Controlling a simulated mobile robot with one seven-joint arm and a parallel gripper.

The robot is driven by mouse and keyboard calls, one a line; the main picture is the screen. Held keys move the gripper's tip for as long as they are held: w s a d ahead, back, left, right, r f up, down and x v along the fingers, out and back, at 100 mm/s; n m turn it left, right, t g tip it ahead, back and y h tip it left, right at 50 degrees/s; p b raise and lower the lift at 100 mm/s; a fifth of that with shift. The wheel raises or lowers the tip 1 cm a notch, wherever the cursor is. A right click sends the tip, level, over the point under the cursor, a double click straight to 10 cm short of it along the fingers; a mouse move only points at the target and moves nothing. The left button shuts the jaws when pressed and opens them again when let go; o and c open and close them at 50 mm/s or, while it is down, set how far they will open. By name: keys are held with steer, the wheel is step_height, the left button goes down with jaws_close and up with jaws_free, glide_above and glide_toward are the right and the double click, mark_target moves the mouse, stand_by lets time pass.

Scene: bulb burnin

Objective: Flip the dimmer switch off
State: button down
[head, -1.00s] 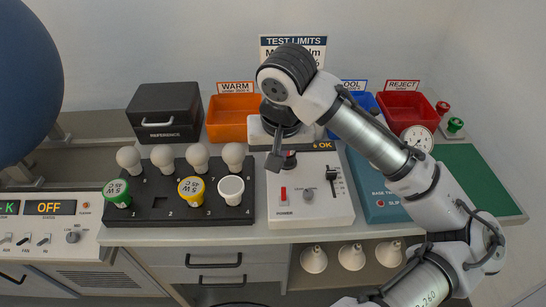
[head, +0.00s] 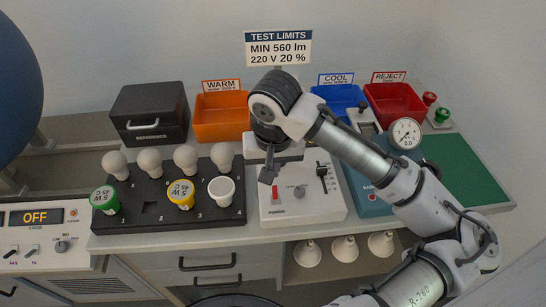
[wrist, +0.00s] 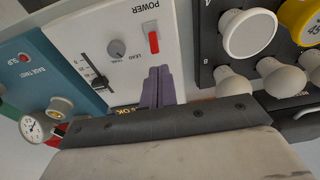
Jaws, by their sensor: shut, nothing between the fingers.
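A white tester box (head: 310,212) stands in the middle of the bench. It carries a red POWER switch (head: 278,190), a grey round knob (head: 300,191) and a black slider (head: 322,172). No label reading dimmer is legible. In the wrist view the red switch (wrist: 153,40), the knob (wrist: 116,49) and the slider (wrist: 98,84) all show. My gripper (head: 267,176) is shut and empty above the tester, just behind the red switch in the head view. Its purple-grey fingers (wrist: 158,72) point toward the switch, apparently apart from it.
A black rack (head: 165,212) of bulbs stands close left of the tester; a teal box (head: 368,205) is close right. A control panel (head: 20,236) with an OFF display, toggles and a knob is far left. Orange (head: 215,125), blue (head: 334,97) and red (head: 388,115) bins stand behind.

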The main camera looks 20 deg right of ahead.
mark_target(275, 192)
steer(key=f, duration=0.4)
steer(key=shift+w+d+f, duration=0.1)
steer(key=shift+w, duration=0.2)
steer(key=shift+f, duration=0.1)
